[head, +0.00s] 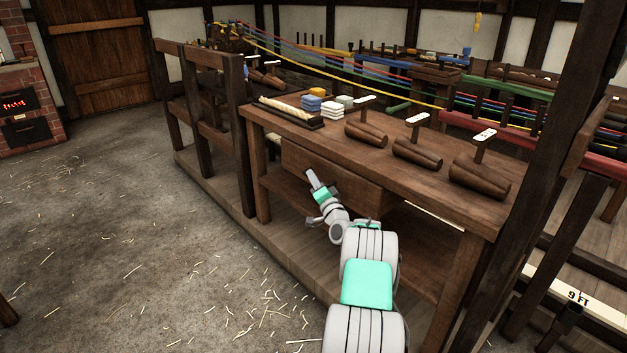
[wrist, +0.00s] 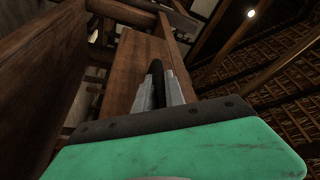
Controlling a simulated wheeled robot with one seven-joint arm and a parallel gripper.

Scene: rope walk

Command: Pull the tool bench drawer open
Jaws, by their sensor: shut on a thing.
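The tool bench (head: 400,160) is a brown wooden table with a lower shelf. Its drawer (head: 350,186) has a plain wooden front just below the top's front edge. Whether it stands out from the bench is hard to tell. My gripper (head: 312,178) is at the drawer front, left of its middle, and covers the handle in the head view. In the wrist view, my gripper (wrist: 160,88) has its grey fingers shut around a dark handle (wrist: 156,72), against a wooden panel (wrist: 128,62) that looks like the drawer front.
A wooden post frame (head: 240,140) stands at the bench's left. The straw-strewn floor (head: 150,220) in front is open.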

